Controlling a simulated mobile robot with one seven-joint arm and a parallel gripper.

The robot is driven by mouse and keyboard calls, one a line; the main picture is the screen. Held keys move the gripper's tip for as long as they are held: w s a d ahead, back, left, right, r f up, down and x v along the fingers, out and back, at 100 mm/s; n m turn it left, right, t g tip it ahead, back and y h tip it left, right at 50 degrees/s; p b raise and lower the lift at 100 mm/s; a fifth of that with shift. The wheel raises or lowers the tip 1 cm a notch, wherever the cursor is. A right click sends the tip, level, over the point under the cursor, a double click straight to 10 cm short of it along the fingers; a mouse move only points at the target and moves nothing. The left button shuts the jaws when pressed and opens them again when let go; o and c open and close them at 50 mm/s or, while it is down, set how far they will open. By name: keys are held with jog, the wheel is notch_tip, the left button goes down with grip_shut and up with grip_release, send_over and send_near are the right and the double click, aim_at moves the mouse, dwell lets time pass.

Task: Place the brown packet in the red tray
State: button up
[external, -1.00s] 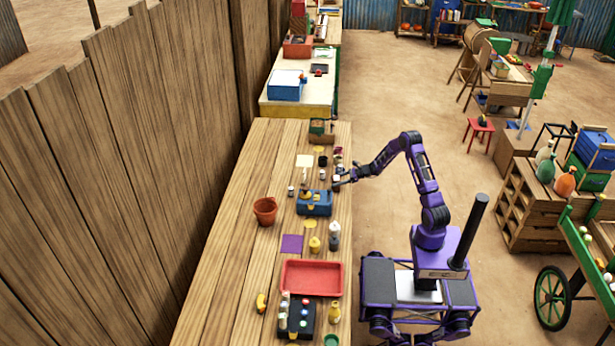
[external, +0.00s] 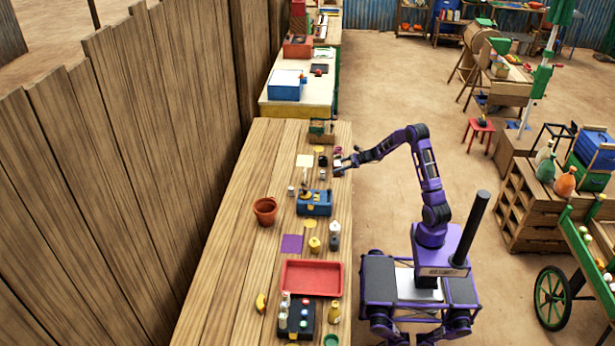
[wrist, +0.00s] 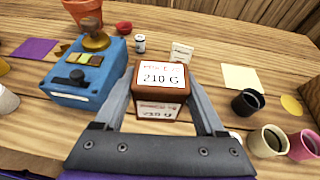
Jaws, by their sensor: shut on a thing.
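The brown packet (wrist: 158,92), a small block with a white label reading 210 G, sits between the two fingers of my gripper (wrist: 160,104) in the wrist view. The fingers are shut on its sides. In the external view my gripper (external: 340,164) is over the right edge of the long wooden table, beyond the blue scale; the packet is too small to make out there. I cannot tell whether it is clear of the table. The red tray (external: 313,291) lies on the same table, nearer the camera, and is empty.
The blue scale (external: 315,210) stands between my gripper and the tray; it also shows in the wrist view (wrist: 85,90). A terracotta pot (external: 265,211), a purple mat (external: 292,244) and several bottles stand around it. Black (wrist: 247,102) and cream cups are right of my gripper.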

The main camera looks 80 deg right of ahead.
aim_at(337, 163)
notch_tip(337, 163, up, 6)
jog(key=shift+r, duration=0.15)
jog(key=w+a+n+g+y, duration=0.25)
jog(key=w+a, duration=0.25)
jog(key=a, duration=0.6)
jog(key=w+a+n+g+y, duration=0.1)
jog(key=w+a+n+y, duration=0.3)
jog(key=a, duration=0.8)
jog(key=w+a+n+g+y, duration=0.1)
jog(key=w+a+n+y, duration=0.3)
jog(key=a, duration=0.7)
jog(key=s+a+n+g+y, duration=0.1)
jog(key=s+a+n+g, duration=0.15)
jog(key=a, duration=0.75)
jog(key=s+a+n+g+b, duration=0.1)
jog(key=a+n+g, duration=0.15)
jog(key=a, duration=0.75)
jog(key=s+a+n+g+y, duration=0.1)
jog(key=a+g, duration=0.3)
jog(key=a, duration=0.6)
jog(key=shift+n, duration=0.25)
jog(key=shift+s+f+b, duration=0.15)
jog(key=shift+f+b, duration=0.35)
jog(key=shift+f, duration=3.35)
jog(key=shift+s+f+b, duration=0.1)
jog(key=shift+f+b, duration=0.4)
jog(key=shift+f, duration=3.3)
jog(key=shift+f, duration=0.1)
